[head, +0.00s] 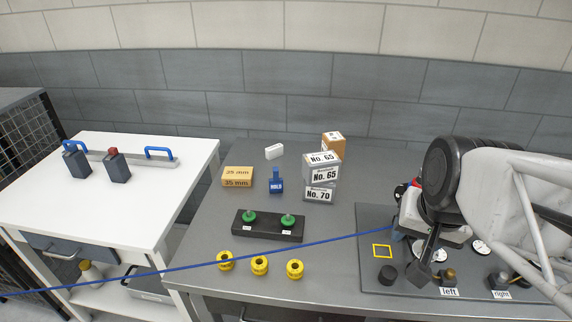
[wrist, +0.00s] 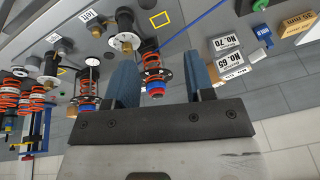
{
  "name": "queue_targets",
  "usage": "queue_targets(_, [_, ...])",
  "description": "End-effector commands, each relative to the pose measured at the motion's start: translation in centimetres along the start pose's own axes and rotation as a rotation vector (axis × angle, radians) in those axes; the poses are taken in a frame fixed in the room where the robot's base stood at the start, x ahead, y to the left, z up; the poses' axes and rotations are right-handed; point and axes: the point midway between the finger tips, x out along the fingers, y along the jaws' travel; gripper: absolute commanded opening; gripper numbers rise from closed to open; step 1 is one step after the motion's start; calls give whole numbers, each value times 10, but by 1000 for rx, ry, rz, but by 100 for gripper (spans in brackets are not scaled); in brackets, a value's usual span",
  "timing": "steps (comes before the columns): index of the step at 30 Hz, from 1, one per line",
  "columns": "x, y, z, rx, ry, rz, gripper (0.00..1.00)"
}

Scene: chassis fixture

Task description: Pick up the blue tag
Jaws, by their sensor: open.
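The blue tag (head: 276,182) is a small blue piece with white lettering that reads "HOLD" and a narrow upper part. It is on the grey table in the head view, between the 35 mm box and the stacked No. boxes. It also shows in the wrist view (wrist: 264,34) at upper right, apart from my fingers. My gripper (wrist: 162,80) is open, with two blue-grey fingers and nothing held. A spring unit (wrist: 155,76) with red and blue rings shows between the fingers; whether it is touched is unclear. In the head view my arm hides much of the right side.
Beside the tag are a 35 mm box (head: 237,177) and stacked boxes (head: 321,175). A black block with green knobs (head: 268,225) and yellow rings (head: 260,265) stand in front. A blue cable (head: 200,266) crosses the view. A white table (head: 140,205) is at left.

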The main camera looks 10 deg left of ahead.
Motion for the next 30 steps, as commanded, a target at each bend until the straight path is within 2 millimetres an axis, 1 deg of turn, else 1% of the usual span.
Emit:
queue_targets(9, [31, -69, -63, 447, 102, -186, 49])
queue_targets(15, [54, -115, -99, 766, 127, -326, 49])
queue_targets(20, [75, -152, -123, 1026, 123, -443, 49])
queue_targets(24, [95, -182, -141, 1254, 102, -544, 49])
queue_targets(30, [128, -224, -160, 1580, 48, -691, 49])
